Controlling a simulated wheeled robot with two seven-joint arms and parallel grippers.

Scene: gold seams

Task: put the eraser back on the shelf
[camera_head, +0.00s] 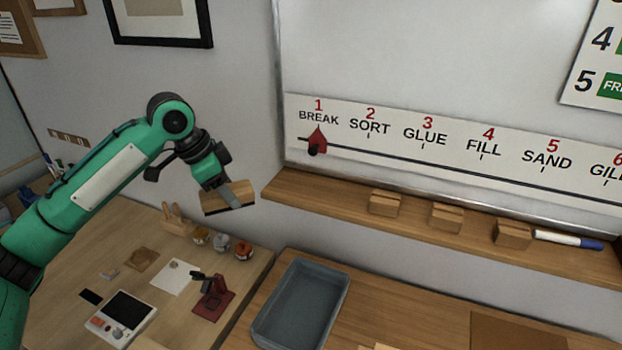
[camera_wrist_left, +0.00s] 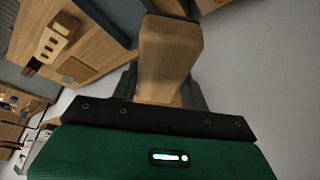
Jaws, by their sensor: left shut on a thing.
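The eraser (camera_head: 215,201), a wooden block with a dark underside, is held in the air by my left gripper (camera_head: 237,194), left of the shelf's left end. In the left wrist view the eraser (camera_wrist_left: 168,55) shows as a light wooden block between the fingers, partly hidden by them. The shelf (camera_head: 333,200) is a wooden ledge running below the whiteboard. The eraser is apart from the shelf. My right gripper is not in view.
Three wooden blocks (camera_head: 384,203) and a blue-capped marker (camera_head: 567,240) sit on the shelf. The shelf's left end is bare. Below are a grey tray (camera_head: 258,324), small jars (camera_head: 243,249) and a red stand (camera_head: 211,299). A red pointer (camera_head: 317,139) is on the labelled strip.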

